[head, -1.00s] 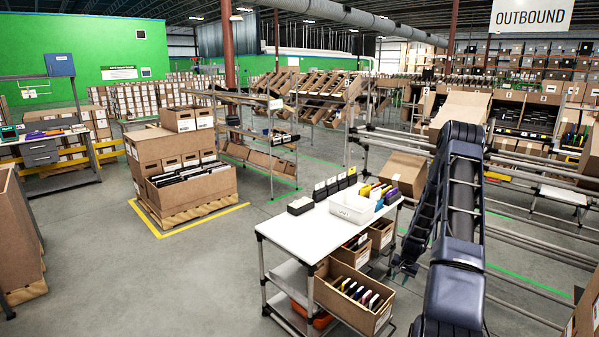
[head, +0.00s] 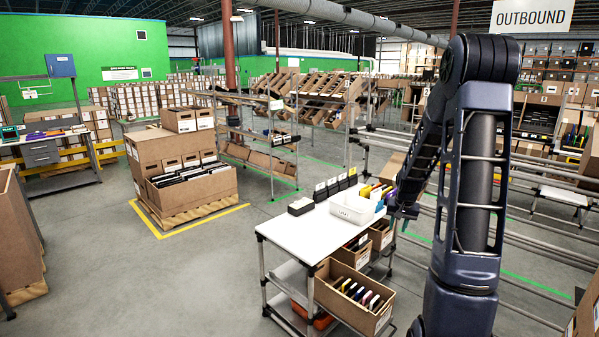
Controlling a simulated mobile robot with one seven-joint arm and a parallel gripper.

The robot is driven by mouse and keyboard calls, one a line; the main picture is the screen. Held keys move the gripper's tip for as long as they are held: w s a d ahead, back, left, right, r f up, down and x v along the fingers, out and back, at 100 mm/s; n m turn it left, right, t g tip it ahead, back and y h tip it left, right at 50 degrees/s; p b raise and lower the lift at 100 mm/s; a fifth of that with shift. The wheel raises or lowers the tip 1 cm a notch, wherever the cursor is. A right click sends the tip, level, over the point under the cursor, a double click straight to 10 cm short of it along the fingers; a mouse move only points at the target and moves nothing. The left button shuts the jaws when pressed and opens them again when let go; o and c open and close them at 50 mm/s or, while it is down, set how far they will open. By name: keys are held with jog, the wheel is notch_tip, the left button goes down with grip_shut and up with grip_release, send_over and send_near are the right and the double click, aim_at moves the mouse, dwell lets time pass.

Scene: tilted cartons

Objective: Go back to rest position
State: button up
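My arm (head: 475,180) rises on the right side of the head view. It bends at a high elbow, and its forearm slopes down to the left. My gripper (head: 403,212) hangs at the forearm's end, just right of the white-topped cart (head: 315,229). It is small and dark, and I cannot tell whether its fingers are open or shut. I see nothing clearly held in it. A tilted carton (head: 388,172) behind the forearm is mostly hidden.
A white bin (head: 352,208) and upright colored items stand on the cart top. Cartons of files (head: 355,296) sit on its lower shelves. Rails (head: 530,240) run behind my arm. A loaded pallet (head: 190,213) stands left, with open floor between it and the cart.

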jog(key=s+a+r+n, duration=0.1)
jog(key=s+a+r, duration=0.3)
jog(key=s+r, duration=0.45)
jog(key=s+a+r+n, duration=0.1)
jog(key=s+r, duration=0.3)
jog(key=s, duration=0.3)
jog(key=s+a+r+t, duration=0.1)
jog(key=s+a+r, duration=0.1)
jog(key=s+r, duration=0.3)
jog(key=s+a+r+n+t, duration=0.1)
jog(key=s+r, duration=0.4)
jog(key=s, duration=0.6)
jog(key=shift+s+a+n, duration=0.25)
jog(key=shift+a+n, duration=0.05)
jog(key=shift+a, duration=0.45)
